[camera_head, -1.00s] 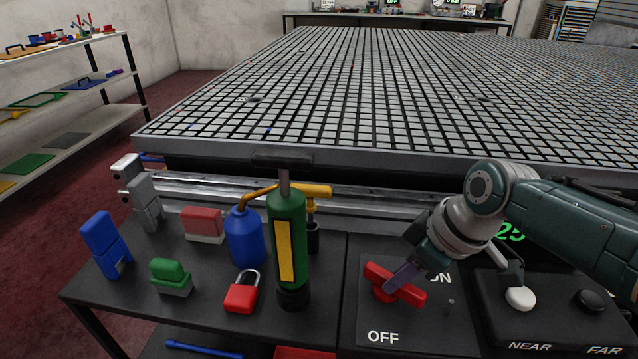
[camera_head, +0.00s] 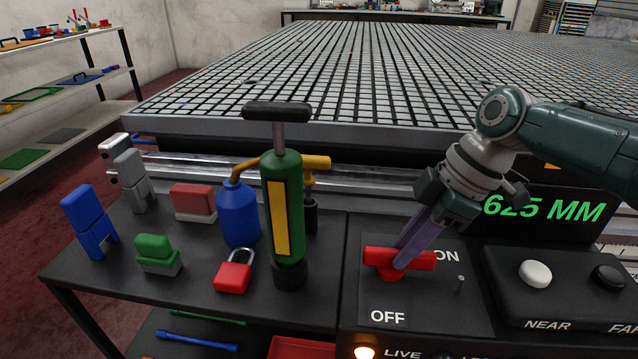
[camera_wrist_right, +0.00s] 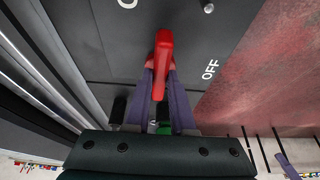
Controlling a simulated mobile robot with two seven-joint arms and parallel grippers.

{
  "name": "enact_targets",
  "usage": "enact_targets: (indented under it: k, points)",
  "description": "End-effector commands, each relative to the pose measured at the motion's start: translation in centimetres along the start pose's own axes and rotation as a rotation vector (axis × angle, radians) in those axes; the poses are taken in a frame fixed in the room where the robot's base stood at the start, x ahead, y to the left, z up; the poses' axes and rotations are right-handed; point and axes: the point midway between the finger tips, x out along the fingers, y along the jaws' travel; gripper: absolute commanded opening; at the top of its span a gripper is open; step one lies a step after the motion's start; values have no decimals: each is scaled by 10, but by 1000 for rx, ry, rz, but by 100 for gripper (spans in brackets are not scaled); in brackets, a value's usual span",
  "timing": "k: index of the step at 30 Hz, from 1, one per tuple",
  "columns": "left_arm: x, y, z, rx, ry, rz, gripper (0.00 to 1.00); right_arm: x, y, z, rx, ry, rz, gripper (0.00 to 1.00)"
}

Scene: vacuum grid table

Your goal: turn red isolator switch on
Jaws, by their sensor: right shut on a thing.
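The red isolator switch (camera_head: 380,257) sits on a dark panel at the lower middle right of the head view, with an ON label (camera_head: 445,255) at its right and an OFF label (camera_head: 387,316) below it. Its bar handle lies nearly level across the picture, one end toward ON. My right gripper (camera_head: 402,262) reaches down to the handle, its purple fingers shut on it. In the right wrist view the red handle (camera_wrist_right: 163,58) stands between the fingers (camera_wrist_right: 164,98). My left gripper is not in view.
A LIVE lamp (camera_head: 363,352) glows orange below the panel. A control box with a white button (camera_head: 535,273) and black button (camera_head: 609,277) stands at the right. A green pump (camera_head: 283,205), blue bottle (camera_head: 238,215) and red padlock (camera_head: 234,272) stand left. The grid table (camera_head: 330,70) lies behind.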

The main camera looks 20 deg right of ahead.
Motion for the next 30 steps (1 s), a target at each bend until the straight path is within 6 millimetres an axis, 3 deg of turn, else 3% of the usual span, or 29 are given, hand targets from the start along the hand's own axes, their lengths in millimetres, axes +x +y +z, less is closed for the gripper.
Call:
enact_targets:
  k: [11,12,19,30]
  points:
    - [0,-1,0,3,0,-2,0,0,0,0,-8,-1,-2,0]
    - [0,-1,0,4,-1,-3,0,0,0,0,-7,-1,-2,25]
    - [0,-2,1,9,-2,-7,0,0,0,0,-6,-1,-2,50]
    - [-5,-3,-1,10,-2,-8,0,-9,0,0,-6,-1,0,52]
